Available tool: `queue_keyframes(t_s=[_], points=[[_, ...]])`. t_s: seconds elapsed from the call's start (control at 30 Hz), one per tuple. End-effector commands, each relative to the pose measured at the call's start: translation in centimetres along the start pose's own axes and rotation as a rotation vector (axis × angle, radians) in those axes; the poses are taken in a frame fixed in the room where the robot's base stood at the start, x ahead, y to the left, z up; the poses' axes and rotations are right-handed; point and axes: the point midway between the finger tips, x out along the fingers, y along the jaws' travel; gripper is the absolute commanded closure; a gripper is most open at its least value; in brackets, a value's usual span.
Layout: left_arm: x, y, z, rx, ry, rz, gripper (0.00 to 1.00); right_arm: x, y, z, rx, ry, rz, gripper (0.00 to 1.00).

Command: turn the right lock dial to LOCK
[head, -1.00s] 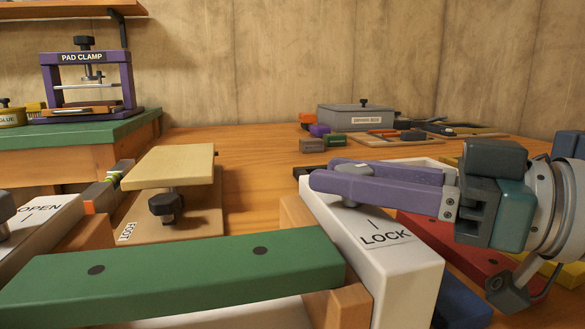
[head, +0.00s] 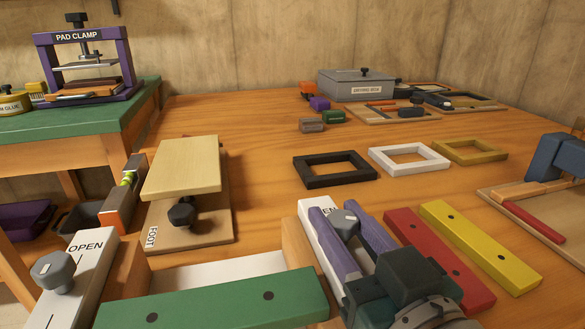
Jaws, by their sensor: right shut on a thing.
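The right lock dial (head: 344,223) is a grey knob on a long white block (head: 307,207). My right gripper (head: 341,215) comes in from the lower right, its two purple fingers on either side of the knob and shut on it. A light mark shows on top of the knob. Part of an OPEN label shows at the block's far end; the gripper hides the near part, and LOCK cannot be read. The left lock dial (head: 54,272) is a grey knob on another white block (head: 83,265) near its OPEN label. My left gripper is out of view.
A green bar (head: 215,303) spans the front between the blocks. Red (head: 432,255) and yellow (head: 480,248) bars lie right of the gripper. A wooden press plate (head: 182,166) stands left of centre. Black, white and yellow frames lie behind. The table's middle is mostly clear.

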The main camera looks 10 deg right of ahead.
Motion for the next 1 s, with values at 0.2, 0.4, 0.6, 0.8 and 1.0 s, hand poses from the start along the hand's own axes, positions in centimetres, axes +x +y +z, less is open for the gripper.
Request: queue_keyframes(t_s=[0.2,0.4,0.6,0.8,1.0], points=[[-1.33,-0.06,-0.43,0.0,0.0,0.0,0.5,0.05,-0.1,-0.22,0.003,0.0,0.1,1.0],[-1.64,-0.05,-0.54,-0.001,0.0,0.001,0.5,0.05,-0.05,-0.09,0.001,0.001,0.144,1.0],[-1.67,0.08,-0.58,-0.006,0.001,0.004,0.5,0.05,-0.02,0.04,0.0,0.0,0.154,1.0],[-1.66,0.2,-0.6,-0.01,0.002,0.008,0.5,0.04,0.0,0.08,0.0,0.0,0.154,1.0],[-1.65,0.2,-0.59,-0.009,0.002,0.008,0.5,0.04,0.02,0.09,-0.001,0.0,0.154,0.46]])
